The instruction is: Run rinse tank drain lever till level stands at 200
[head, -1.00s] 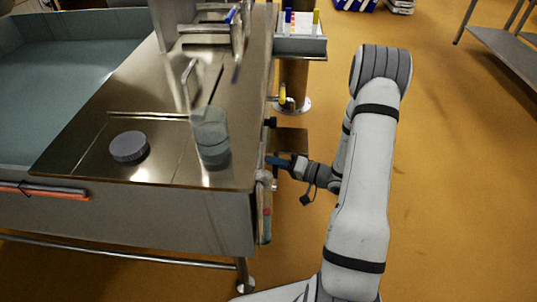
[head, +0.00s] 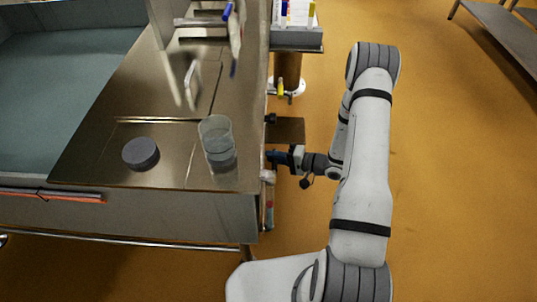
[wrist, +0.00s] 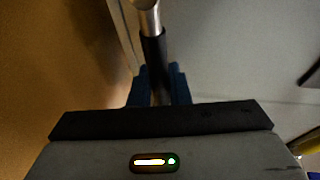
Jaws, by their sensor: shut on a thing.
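My gripper (head: 276,157) is at the right side of the steel bench (head: 95,165). In the wrist view its blue fingers (wrist: 159,88) are closed around the dark sleeve of a lever (wrist: 153,50), whose bare metal end shows above them. In the head view the lever is hidden by the fingers and the bench edge. A narrow upright strip with a reddish part (head: 269,205) is on the bench side below my gripper; I cannot read any level or number on it.
A clear cup (head: 216,135) and a grey disc (head: 141,153) stand on the bench top. A large basin (head: 60,90) with a blue-green inside lies left. A grey tray (head: 297,40) with bottles stands behind.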

